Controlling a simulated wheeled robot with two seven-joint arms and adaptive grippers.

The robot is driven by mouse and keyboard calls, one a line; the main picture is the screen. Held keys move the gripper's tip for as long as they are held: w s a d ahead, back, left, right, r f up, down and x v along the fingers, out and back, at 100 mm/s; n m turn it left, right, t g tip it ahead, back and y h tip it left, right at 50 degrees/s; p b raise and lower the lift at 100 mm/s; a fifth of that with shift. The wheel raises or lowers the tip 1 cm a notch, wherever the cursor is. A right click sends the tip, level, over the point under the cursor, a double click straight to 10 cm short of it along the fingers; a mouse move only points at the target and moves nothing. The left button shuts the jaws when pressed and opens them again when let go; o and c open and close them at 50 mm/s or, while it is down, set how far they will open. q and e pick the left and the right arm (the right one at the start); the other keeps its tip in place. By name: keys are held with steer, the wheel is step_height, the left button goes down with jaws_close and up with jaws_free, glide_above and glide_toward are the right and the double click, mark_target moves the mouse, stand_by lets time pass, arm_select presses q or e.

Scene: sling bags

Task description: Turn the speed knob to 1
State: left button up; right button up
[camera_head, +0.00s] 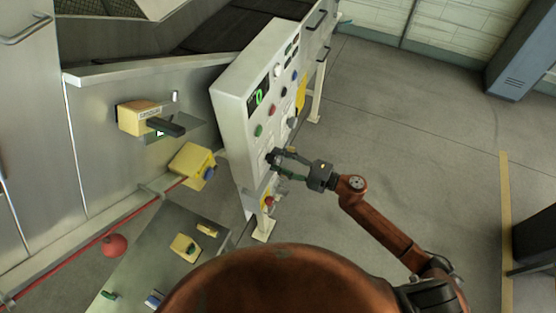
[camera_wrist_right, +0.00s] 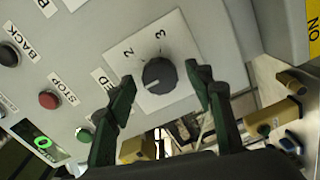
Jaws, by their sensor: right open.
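The speed knob (camera_wrist_right: 159,75) is a round black dial on a white square plate in the right wrist view. The numbers 2 and 3 (camera_wrist_right: 161,33) show on the plate; no 1 can be made out. A small light mark on the knob's edge faces the 3 side. My right gripper (camera_wrist_right: 160,85) is open, its dark green fingers on either side of the knob, and no contact is clear. In the head view my right gripper (camera_head: 279,160) is at the lower face of the control panel (camera_head: 233,113), hiding the knob. My left gripper is not in view.
A red STOP button (camera_wrist_right: 49,100), a black BACK button (camera_wrist_right: 9,54), a green button (camera_wrist_right: 84,134) and a display (camera_wrist_right: 41,141) showing green 0 are nearby. A red knob (camera_head: 269,201) sits below the gripper. The floor (camera_head: 400,140) right of the panel is clear.

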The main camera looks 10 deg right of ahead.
steer(key=v, duration=1.1)
steer(key=shift+s+d, duration=0.15)
steer(key=shift+s, duration=0.05)
